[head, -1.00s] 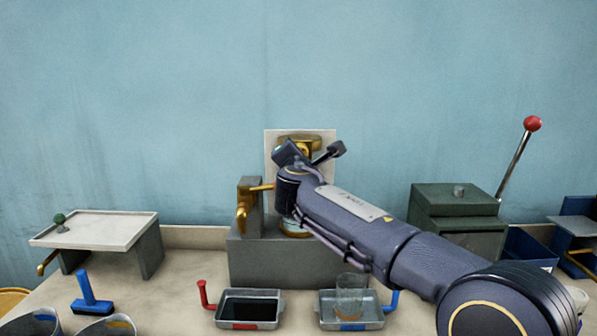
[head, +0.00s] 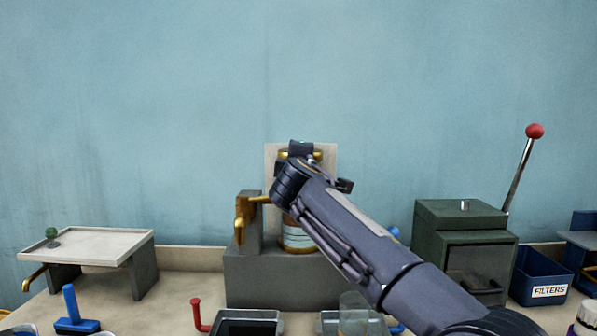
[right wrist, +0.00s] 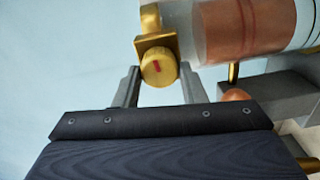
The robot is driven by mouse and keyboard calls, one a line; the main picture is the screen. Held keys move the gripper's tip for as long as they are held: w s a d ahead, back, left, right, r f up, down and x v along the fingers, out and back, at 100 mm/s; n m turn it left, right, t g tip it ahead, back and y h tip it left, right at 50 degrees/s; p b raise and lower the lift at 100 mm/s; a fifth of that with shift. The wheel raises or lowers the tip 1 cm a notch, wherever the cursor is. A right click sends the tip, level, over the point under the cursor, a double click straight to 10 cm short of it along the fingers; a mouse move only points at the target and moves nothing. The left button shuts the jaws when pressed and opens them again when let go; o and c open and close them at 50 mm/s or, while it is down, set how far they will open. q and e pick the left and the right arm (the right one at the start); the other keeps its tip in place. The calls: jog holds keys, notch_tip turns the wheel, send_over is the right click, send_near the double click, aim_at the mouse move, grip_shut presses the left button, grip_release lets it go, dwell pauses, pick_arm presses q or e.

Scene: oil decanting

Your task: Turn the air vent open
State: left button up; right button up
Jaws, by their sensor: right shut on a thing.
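The air vent is a brass knob with a red mark (right wrist: 158,68), seen in the right wrist view beside the end of a clear vessel (right wrist: 240,28) with orange-brown content. My right gripper (right wrist: 160,72) is shut on the knob, one finger on each side of it. In the head view the vessel (head: 297,238) stands on a grey block, partly hidden behind my right arm. The brass top fitting and the gripper are mostly covered by my wrist there. My left gripper is in no view.
A brass tap (head: 241,217) sticks out left of the vessel. A dark tray (head: 248,325) and a second tray (head: 330,322) lie in front. A green box (head: 462,225), a lever with a red ball (head: 535,131) and a blue filters bin (head: 543,277) stand right.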

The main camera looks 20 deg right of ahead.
jog(key=shift+m, duration=0.5)
jog(key=o, duration=1)
jog(key=b+v, duration=0.3)
jog(key=v, duration=0.4)
jog(key=shift+s+a, duration=0.15)
jog(key=shift+s, duration=0.25)
